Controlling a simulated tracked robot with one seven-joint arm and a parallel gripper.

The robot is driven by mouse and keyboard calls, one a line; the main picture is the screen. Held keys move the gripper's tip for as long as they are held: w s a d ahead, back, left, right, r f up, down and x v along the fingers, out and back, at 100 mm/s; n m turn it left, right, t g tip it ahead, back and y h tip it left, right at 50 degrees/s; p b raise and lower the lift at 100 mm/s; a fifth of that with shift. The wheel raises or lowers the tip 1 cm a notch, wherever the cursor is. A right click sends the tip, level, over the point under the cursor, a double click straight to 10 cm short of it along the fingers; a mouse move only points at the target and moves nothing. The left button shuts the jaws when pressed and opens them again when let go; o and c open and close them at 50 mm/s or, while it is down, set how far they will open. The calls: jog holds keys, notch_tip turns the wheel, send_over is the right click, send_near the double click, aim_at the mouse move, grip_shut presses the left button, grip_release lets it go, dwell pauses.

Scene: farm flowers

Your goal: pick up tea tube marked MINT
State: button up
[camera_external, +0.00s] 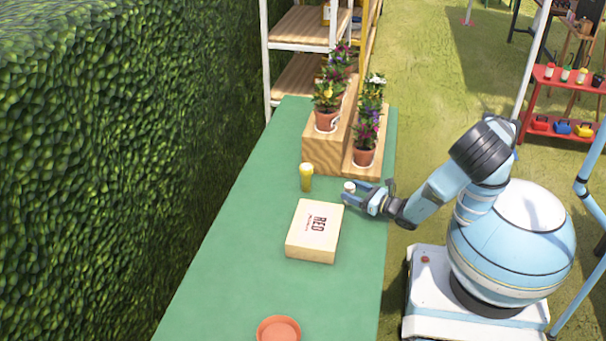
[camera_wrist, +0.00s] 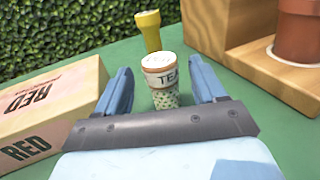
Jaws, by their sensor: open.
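A tea tube (camera_wrist: 163,83) with a white lid, a label reading "TEA" and a speckled lower part stands upright on the green table. The lid's writing is too small to read surely as MINT. In the external view only its white top (camera_external: 349,186) shows clearly, at the fingertips. My gripper (camera_external: 359,194) is open, low over the table's right side. In the wrist view my gripper (camera_wrist: 163,90) has one finger on each side of the tube, with gaps visible; the tube's base is partly hidden by the gripper body.
A box marked RED (camera_external: 314,231) lies close to the gripper's left finger. A yellow cup-like object (camera_external: 306,178) stands behind the tube. Wooden stands (camera_external: 323,153) with potted flowers are at the back. A terracotta dish (camera_external: 278,329) is at the front. The green table (camera_external: 225,265) is otherwise clear.

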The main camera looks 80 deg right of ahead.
jog(key=shift+x, duration=2)
jog(key=c, duration=1.1)
